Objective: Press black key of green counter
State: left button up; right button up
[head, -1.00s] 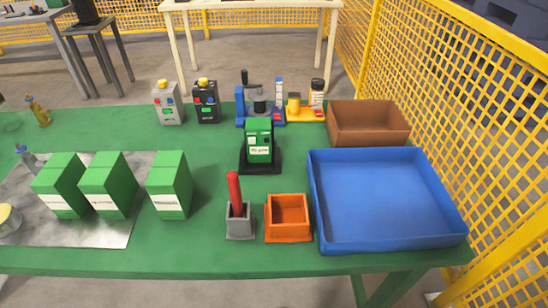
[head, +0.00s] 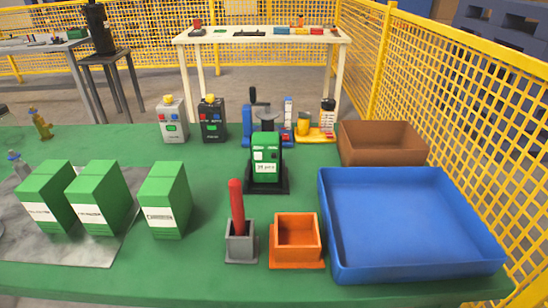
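The green counter (head: 266,160) stands upright on a black base (head: 266,187) near the middle of the green table. Its front has a white label low down and small white and dark patches higher up. The black key is too small to make out for certain. Neither of my grippers shows in the head view.
Several green boxes stand at left, two on a grey sheet (head: 92,248). In front of the counter are a grey holder (head: 241,246) with a red stick (head: 237,205) and an orange bin (head: 297,242). A blue tray (head: 410,270) and brown bin (head: 382,152) are at right.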

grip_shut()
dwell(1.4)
